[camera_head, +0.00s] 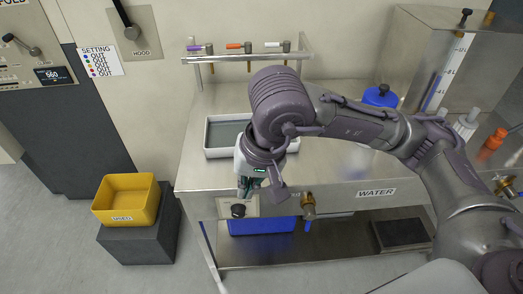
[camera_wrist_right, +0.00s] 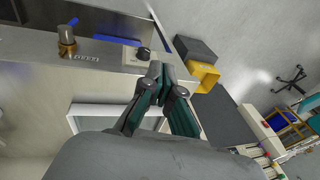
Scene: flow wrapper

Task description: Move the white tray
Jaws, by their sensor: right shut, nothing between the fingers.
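The white tray (camera_head: 222,154), with a grey inside, sits on the steel bench, partly hidden behind my right arm. It also shows in the right wrist view (camera_wrist_right: 95,109), partly hidden by my gripper and wrist. My right gripper (camera_head: 243,194) points down at the bench's front edge, in front of the tray and just above a black knob (camera_head: 238,211). Its fingers (camera_wrist_right: 160,72) are together at the tips with nothing between them in the right wrist view. It appears apart from the tray. My left gripper is not in view.
A brass tap (camera_head: 308,206) sticks out of the bench front beside the knob. A rack with valves (camera_head: 246,57) stands behind the tray. A yellow bin (camera_head: 126,199) stands on a dark block at left.

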